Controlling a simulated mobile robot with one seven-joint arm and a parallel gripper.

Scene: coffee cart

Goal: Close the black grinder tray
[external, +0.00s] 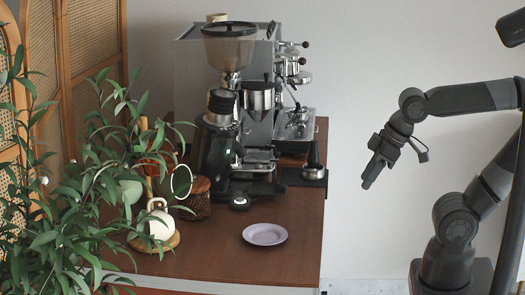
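The grinder (228,120), with a clear hopper on top and a black body, stands on the brown cart top. At its foot, a flat black piece that looks like the grinder tray (262,189) juts out toward the front right. How far it stands out is hard to tell at this size. My gripper (368,182) hangs in the air to the right of the cart, pointing down and a little left, well apart from the tray. Its fingers overlap from this side, so their opening does not show. No object is visible in it.
An espresso machine (293,95) stands behind the grinder. A portafilter (314,166) rests on a black mat (300,181) right of the tray. A lilac plate (264,234) lies in front. Cups, a wooden-lidded jar (196,203) and a leafy plant (75,205) crowd the left. The front right top is clear.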

